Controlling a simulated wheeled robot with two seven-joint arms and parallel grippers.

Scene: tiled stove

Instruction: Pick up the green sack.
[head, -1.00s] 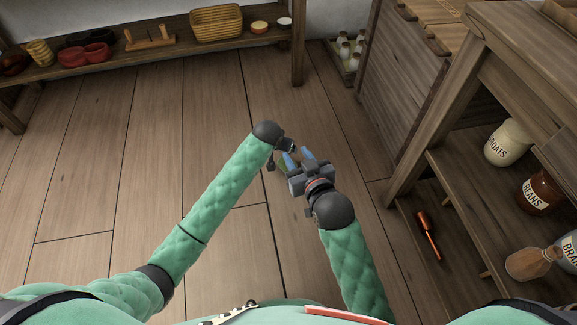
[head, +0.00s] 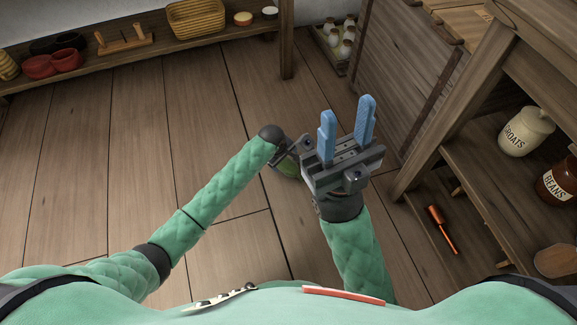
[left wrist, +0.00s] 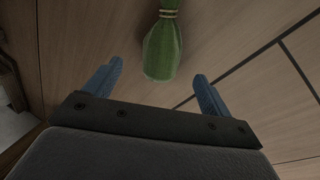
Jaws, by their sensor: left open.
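The green sack (left wrist: 163,48), tied with a yellowish cord, is on the wooden floor in the left wrist view. Its rounded bottom points toward my left gripper (left wrist: 157,72). In the head view a bit of the green sack (head: 289,168) shows beneath the left gripper (head: 292,150), partly covered by my right gripper (head: 347,108). The right gripper is open and empty, its blue fingers pointing up.
A wooden shelf unit (head: 440,205) with jars stands on the right. A copper-coloured tool (head: 441,229) lies on its lower board. A low bench (head: 140,55) with bowls and a basket runs along the back. A crate of bottles (head: 338,45) stands behind. The floor (head: 120,150) at left is clear.

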